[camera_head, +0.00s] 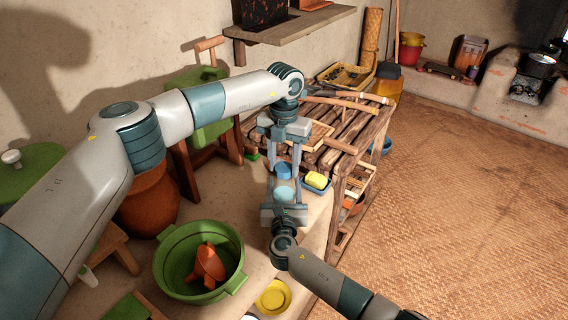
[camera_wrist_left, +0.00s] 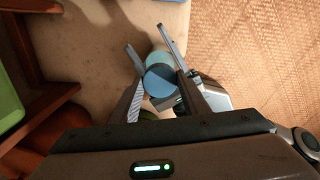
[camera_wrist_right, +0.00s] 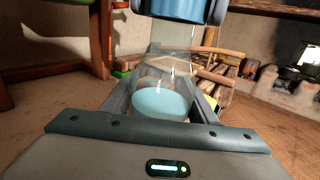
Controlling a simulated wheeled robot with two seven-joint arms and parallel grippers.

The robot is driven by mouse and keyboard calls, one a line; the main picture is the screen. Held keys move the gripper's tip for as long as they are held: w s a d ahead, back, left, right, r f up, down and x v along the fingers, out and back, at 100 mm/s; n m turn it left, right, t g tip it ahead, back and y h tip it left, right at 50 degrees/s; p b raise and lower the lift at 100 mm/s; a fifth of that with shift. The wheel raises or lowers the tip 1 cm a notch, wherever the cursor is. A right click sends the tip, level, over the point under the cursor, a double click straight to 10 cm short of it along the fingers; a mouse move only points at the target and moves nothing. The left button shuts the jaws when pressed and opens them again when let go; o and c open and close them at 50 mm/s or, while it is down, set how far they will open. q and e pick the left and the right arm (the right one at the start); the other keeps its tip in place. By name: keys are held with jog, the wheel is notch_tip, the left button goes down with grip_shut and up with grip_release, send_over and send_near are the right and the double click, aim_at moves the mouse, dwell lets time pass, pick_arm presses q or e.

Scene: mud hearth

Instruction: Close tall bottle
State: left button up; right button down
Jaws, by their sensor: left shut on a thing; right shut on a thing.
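The tall bottle is clear, with pale blue contents (camera_wrist_right: 160,103), and stands upright between the fingers of my right gripper (camera_head: 284,188), which is shut on it. A darker blue cap (camera_head: 283,171) is directly above the bottle, between the downward fingers of my left gripper (camera_head: 284,166), which is shut on it. In the right wrist view the cap (camera_wrist_right: 183,8) is at the top edge, over the clear upper part of the bottle and partly cut off. The cap also shows in the left wrist view (camera_wrist_left: 160,80). I cannot tell whether cap and bottle touch.
A slatted wooden table (camera_head: 350,135) stands behind, with a blue tray (camera_head: 317,182) holding a yellow block beside the bottle. A green tub (camera_head: 170,270) with an orange object is at front left. A yellow dish (camera_head: 273,297) lies near the front. The woven floor (camera_head: 470,190) at right is clear.

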pick_arm(q)
jog(key=m, duration=1.1)
jog(key=shift+m, duration=0.4)
jog(key=m, duration=0.3)
jog(key=o, duration=1.2)
jog(key=shift+o, duration=0.2)
notch_tip(320, 180, up, 12)
